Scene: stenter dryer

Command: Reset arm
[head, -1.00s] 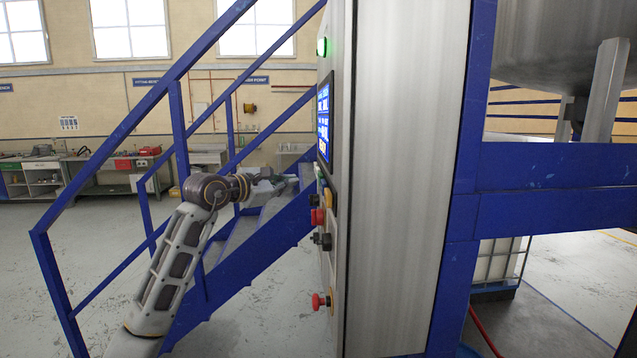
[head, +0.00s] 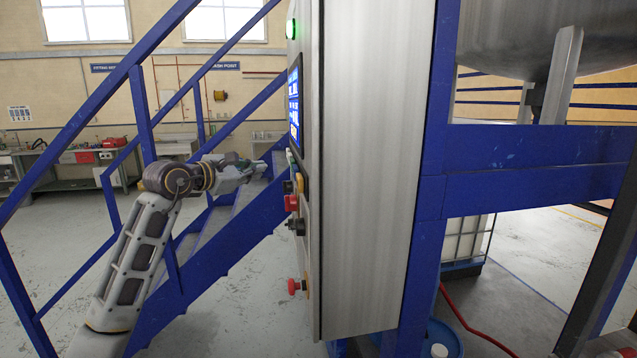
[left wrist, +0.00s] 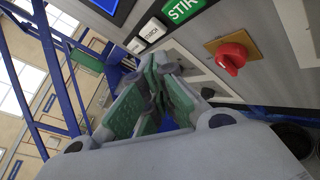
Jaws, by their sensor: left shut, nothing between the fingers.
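My left gripper (head: 262,168) is at the end of my left arm, in front of the control side of a tall grey cabinet (head: 365,170). Its green-padded fingers (left wrist: 155,95) are shut and empty in the left wrist view. Beyond the fingertips that view shows a white button (left wrist: 153,31) and a green button marked STIR (left wrist: 183,8). A red rotary switch (left wrist: 231,57) on a yellow plate is to their right. The fingertips appear close to the panel; I cannot tell whether they touch it. My right gripper is not in view.
A lit screen (head: 294,107) and a green lamp (head: 291,29) are higher on the cabinet. A red knob (head: 295,286) sticks out low down. Blue stair railings (head: 142,110) stand behind my left arm. A blue steel frame (head: 530,170) is on the right.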

